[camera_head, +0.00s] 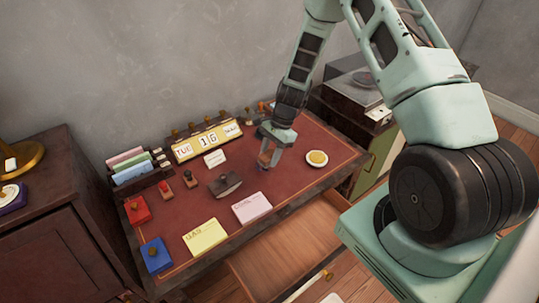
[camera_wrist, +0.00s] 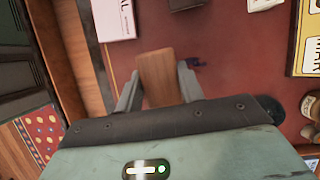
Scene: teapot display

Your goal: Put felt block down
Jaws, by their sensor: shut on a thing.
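My gripper (camera_head: 270,156) is low over the red desk top (camera_head: 305,180), right of its middle. In the wrist view my gripper (camera_wrist: 159,88) has its two fingers on either side of a brown, wood-coloured block (camera_wrist: 157,70), which I take to be the felt block. The fingers are shut on it. In the head view only a small part of the block (camera_head: 263,160) shows below the fingers. I cannot tell whether its underside touches the desk.
A dark rocker-shaped piece (camera_head: 226,184), a pale pink notepad (camera_head: 252,207) and a yellow notepad (camera_head: 205,237) lie to the left. A calendar (camera_head: 208,140) stands behind. A round yellow-centred dish (camera_head: 317,158) is to the right. A drawer (camera_head: 285,252) is open in front.

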